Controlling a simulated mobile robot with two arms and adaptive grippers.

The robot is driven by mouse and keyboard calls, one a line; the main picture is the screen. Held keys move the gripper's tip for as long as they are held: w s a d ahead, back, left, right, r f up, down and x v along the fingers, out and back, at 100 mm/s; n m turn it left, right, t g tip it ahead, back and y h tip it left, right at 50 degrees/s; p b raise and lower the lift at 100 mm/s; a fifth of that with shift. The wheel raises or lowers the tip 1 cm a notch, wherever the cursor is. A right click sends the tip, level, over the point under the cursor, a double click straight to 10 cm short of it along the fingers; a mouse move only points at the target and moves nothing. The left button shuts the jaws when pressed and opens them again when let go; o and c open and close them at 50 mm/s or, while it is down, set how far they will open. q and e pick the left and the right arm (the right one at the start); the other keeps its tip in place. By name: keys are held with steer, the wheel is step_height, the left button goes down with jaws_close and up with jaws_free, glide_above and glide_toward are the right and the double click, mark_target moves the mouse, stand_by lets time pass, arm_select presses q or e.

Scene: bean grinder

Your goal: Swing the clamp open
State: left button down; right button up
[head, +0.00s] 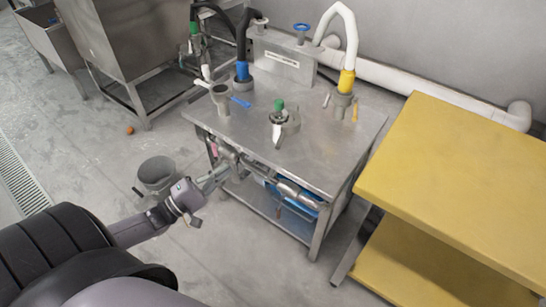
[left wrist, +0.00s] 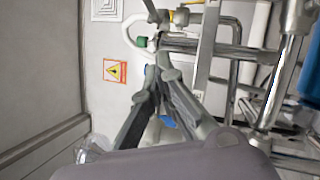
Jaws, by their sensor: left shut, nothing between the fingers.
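A steel table (head: 330,140) carries several pipe fittings. A grey metal fitting (head: 227,151) at its front left edge looks like the clamp, but it is too small to tell its exact shape or whether it is closed. My left gripper (head: 220,172) is low at the front left of the table, just below and beside this fitting. Contact cannot be made out. In the left wrist view my left gripper (left wrist: 160,75) has its fingertips together with nothing held, in front of metal pipes (left wrist: 200,45). My right gripper is not in view.
A yellow bench (head: 460,180) stands to the right of the table. A grey bucket (head: 157,172) is on the floor left of my gripper. Blue items (head: 290,203) sit on the table's lower shelf. Open floor lies in front.

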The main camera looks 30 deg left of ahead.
arm_select(q)
steer(key=h, duration=0.1)
glide_toward(289, 131)
steer(key=w, duration=0.2)
steer(key=shift+r+n+g, duration=0.3)
steer(key=shift+r, duration=0.3)
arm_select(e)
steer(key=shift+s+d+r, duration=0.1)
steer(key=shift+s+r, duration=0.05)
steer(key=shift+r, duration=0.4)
arm_select(q)
steer(key=shift+d, duration=0.15)
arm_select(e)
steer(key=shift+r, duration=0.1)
